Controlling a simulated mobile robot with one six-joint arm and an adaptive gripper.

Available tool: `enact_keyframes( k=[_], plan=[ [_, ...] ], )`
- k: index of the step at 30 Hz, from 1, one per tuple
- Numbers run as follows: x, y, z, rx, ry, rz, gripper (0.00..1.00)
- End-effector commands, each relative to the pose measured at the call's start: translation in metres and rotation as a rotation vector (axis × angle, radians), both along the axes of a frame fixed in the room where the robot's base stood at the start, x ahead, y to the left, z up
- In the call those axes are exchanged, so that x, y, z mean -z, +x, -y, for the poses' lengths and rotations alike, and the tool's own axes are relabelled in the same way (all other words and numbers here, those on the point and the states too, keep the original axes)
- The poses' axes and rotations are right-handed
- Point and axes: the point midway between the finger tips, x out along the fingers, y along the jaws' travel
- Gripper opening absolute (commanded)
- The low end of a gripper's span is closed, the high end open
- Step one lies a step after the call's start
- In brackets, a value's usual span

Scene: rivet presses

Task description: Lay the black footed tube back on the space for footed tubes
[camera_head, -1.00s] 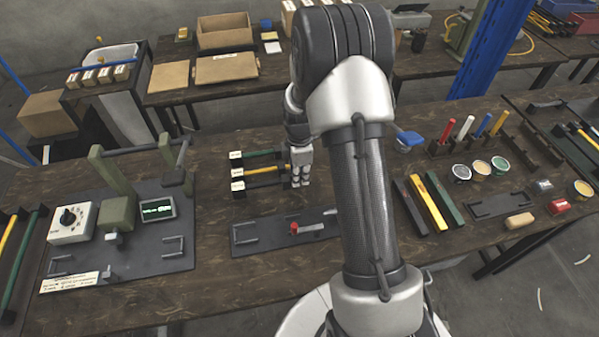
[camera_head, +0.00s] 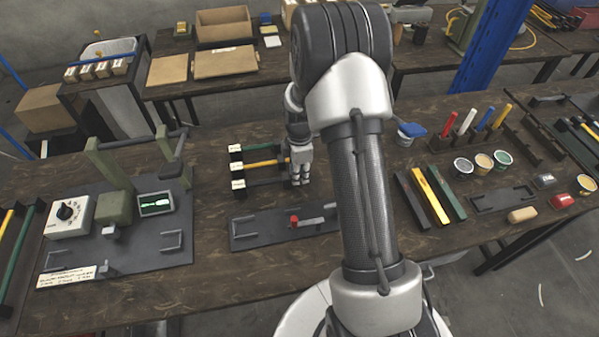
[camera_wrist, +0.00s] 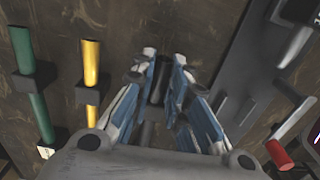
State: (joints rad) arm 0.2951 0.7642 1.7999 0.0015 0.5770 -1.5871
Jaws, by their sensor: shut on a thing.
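In the head view my gripper (camera_head: 301,174) is at the right end of the space for footed tubes. There the black tube (camera_head: 268,182) lies level in the front row, parallel to the yellow tube (camera_head: 262,163) and green tube (camera_head: 262,152). White labels (camera_head: 238,185) mark the left ends of the rows. I cannot tell whether the black tube touches its supports.
A dark fixture plate (camera_head: 262,232) with a red-topped part (camera_head: 294,220) lies in front of the rack. The press plate (camera_head: 150,255) stands to the left. Flat black, yellow and green bars (camera_head: 430,195) and open cans (camera_head: 482,162) are to the right.

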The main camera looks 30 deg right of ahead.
Motion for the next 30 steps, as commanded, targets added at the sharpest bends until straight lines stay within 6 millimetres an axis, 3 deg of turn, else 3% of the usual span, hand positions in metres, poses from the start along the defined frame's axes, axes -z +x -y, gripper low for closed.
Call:
enact_keyframes(
  k=[11, 12, 21, 30],
  plan=[
    [0.0082, 0.0003, 0.0001, 0.000, 0.000, 0.001, 0.00],
    [0.0074, 0.0004, 0.0001, 0.000, 0.000, 0.001, 0.18],
    [0.0072, 0.0002, 0.0001, 0.000, 0.000, 0.000, 0.38],
    [0.0070, 0.0000, 0.0000, 0.000, 0.000, 0.000, 0.38]
  ],
)
